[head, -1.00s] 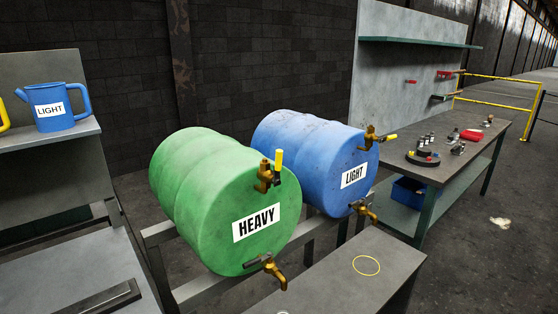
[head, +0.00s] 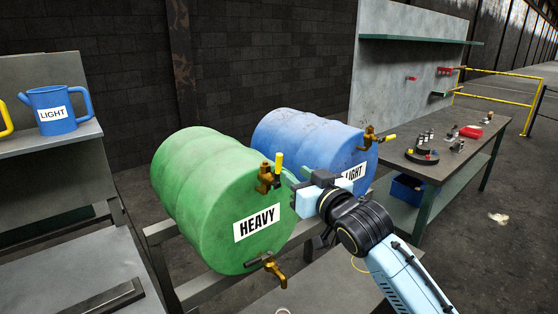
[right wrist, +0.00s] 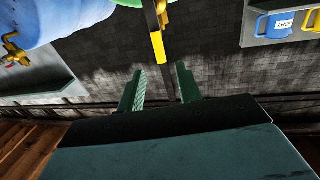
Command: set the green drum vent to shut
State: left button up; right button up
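The green drum (head: 205,200), labelled HEAVY, lies on its side on a rack. Its vent (head: 266,177) is the brass valve high on the front face, with a yellow lever (head: 279,162) standing upright. A lower brass tap (head: 270,265) has a dark lever. My right gripper (head: 294,178) is just right of the vent, open and empty. In the right wrist view the yellow lever (right wrist: 157,46) appears just beyond the gap between the two green fingers (right wrist: 160,72), with no contact visible. My left gripper is not in view.
The blue drum (head: 300,136), labelled LIGHT, lies close at the right; its vent lever (head: 389,140) points right. My right arm hides its lower front. A blue can (head: 57,110) stands on the left shelf. A workbench (head: 450,172) with small parts is at the right.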

aim_at(281, 162)
jog(key=x, duration=0.9)
jog(key=shift+a, duration=0.1)
grip_shut()
